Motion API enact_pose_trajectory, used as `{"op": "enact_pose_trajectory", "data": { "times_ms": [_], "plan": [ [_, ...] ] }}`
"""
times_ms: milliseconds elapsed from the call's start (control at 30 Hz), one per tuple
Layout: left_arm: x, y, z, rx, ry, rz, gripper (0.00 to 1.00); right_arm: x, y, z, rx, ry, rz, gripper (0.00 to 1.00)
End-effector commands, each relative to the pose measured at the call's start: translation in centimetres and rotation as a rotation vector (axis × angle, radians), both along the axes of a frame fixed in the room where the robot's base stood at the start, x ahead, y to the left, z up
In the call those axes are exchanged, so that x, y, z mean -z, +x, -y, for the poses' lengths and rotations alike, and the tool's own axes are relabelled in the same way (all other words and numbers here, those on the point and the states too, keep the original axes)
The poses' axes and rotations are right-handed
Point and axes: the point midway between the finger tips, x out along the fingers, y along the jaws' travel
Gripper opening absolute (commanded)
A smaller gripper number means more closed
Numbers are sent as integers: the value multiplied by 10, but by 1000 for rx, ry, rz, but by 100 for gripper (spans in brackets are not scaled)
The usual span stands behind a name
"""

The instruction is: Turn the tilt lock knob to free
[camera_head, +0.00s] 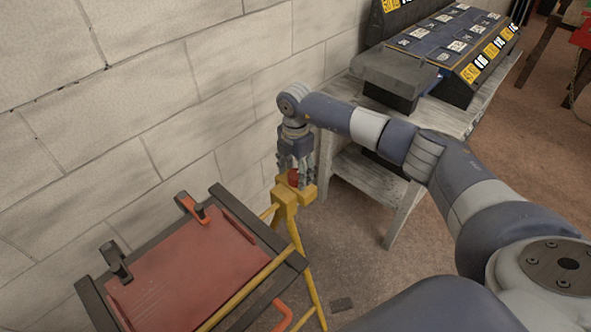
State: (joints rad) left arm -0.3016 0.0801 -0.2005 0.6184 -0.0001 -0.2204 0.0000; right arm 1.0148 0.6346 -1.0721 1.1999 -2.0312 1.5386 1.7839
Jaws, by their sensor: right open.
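A red knob (293,179) sits at the top of a yellow stand (287,197), close to the block wall. I take it to be the tilt lock knob; its setting cannot be read. My right gripper (294,172) points down over the knob with its fingers open around or just beside it. The fingers hide part of the knob, and I cannot tell whether they touch it. My left gripper is not in view.
A grey table (350,100) with a dark display rack stands behind right. The block wall is close at left.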

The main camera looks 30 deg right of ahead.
Motion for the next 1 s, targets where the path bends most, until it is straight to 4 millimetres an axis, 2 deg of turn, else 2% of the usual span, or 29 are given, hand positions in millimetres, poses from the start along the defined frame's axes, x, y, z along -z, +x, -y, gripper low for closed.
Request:
{"op": "enact_pose_trajectory", "data": {
  "times_ms": [167,300,367,733,1000],
  "plan": [
    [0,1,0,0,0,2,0,0,0,0,0,0,0,56],
    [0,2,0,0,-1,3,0,0,0,0,0,0,-1,25],
    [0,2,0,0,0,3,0,0,0,0,0,0,-1,14],
    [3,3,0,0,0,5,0,1,0,0,-36,0,-1,15],
    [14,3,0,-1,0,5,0,2,0,0,-194,-1,0,15]
  ]
}}
